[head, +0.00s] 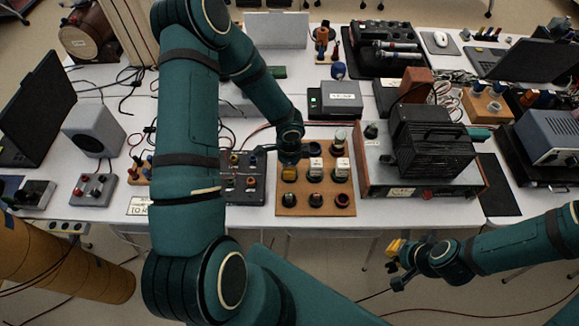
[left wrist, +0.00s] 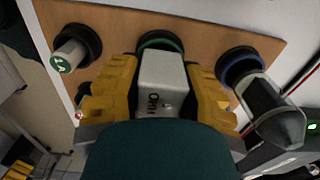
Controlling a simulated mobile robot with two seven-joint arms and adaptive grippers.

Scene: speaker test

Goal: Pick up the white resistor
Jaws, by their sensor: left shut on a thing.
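In the left wrist view a white block (left wrist: 162,82), taken as the white resistor, has dark lettering on its side. It stands at a green-ringed socket (left wrist: 160,42) on a brown board; whether it is clear of the socket is hard to tell. The yellow fingers of my left gripper (left wrist: 160,95) are shut on it from both sides. In the head view my left gripper (head: 298,154) is low over the back of the brown board (head: 316,203), its fingers mostly hidden. My right gripper (head: 394,264) is open and empty, off the table's front edge.
A black-topped apparatus (head: 430,145) is right of the board, and a dark terminal box (head: 242,185) is left. Cables cross the crowded table.

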